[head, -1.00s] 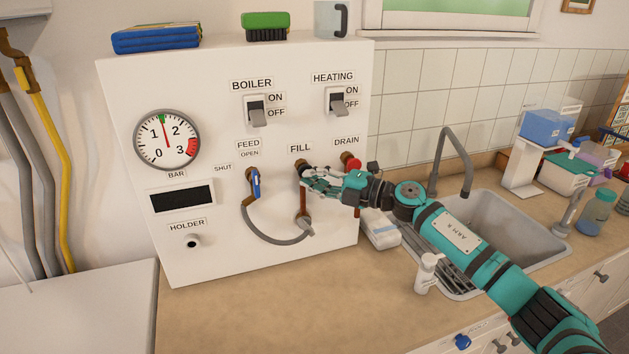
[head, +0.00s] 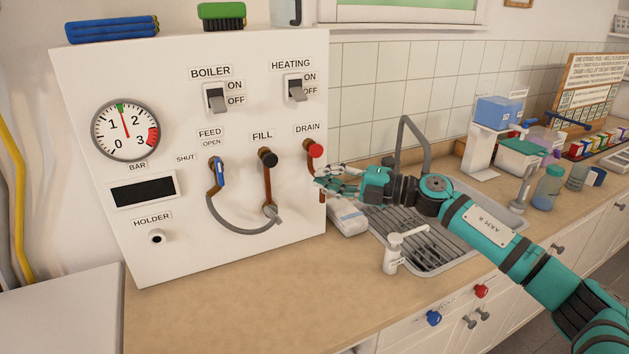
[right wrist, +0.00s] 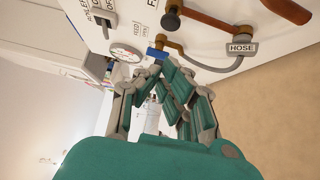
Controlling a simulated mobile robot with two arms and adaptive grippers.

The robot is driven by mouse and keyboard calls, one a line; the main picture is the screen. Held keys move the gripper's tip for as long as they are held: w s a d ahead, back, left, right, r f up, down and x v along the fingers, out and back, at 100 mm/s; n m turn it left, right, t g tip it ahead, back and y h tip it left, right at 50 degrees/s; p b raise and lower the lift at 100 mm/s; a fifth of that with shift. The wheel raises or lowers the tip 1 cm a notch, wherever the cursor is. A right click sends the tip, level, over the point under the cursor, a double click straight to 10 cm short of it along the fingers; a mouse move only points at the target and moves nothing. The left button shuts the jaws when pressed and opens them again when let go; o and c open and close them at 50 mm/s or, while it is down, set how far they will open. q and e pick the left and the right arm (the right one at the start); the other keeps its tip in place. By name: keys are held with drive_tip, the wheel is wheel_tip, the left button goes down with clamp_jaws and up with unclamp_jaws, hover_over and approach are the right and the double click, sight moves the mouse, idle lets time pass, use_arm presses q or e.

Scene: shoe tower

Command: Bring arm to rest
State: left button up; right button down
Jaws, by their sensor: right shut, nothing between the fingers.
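My right arm (head: 480,225) reaches in from the lower right in the head view. Its teal right gripper (head: 320,181) is shut and empty. In the head view it is just right of the white boiler panel (head: 190,265), overlapping the lower drain pipe; I cannot tell the gap. The right wrist view shows the gripper's fingers (right wrist: 162,68) drawn together, with the panel beyond them. My left gripper is not in view.
The panel carries a black fill knob (head: 267,157), a red drain knob (head: 315,150), a blue feed lever (head: 220,172) and a grey hose (head: 238,226). The front-left counter (head: 220,310) is clear.

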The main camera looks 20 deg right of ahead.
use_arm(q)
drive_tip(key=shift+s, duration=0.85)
